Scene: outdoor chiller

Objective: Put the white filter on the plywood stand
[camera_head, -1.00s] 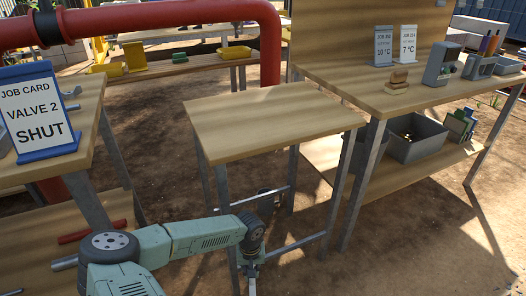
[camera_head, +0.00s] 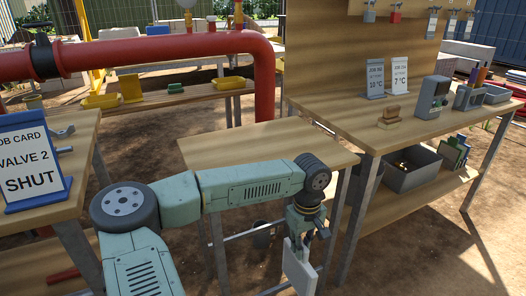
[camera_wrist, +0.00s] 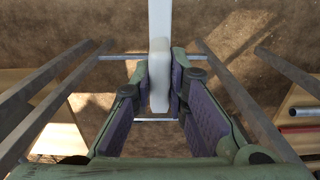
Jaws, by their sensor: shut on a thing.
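My gripper (camera_head: 304,232) points down and is shut on the white filter (camera_head: 299,270), a thin flat white panel hanging upright below it. In the wrist view the filter (camera_wrist: 160,60) shows edge-on between the two purple-padded fingers, with bare ground beneath it. The plywood stand (camera_head: 225,150) is the small light-wood table on metal legs in the middle. My arm crosses in front of its top and hides part of it. The filter is in front of the stand's near right side, apart from the top. The visible part of the top is empty.
A long workbench (camera_head: 345,122) stands close on the right, with cards, a wooden block (camera_head: 390,116) and boxes. A left bench (camera_head: 75,160) holds a "Valve 2 shut" job card (camera_head: 33,160). A red pipe (camera_head: 160,45) runs behind the stand.

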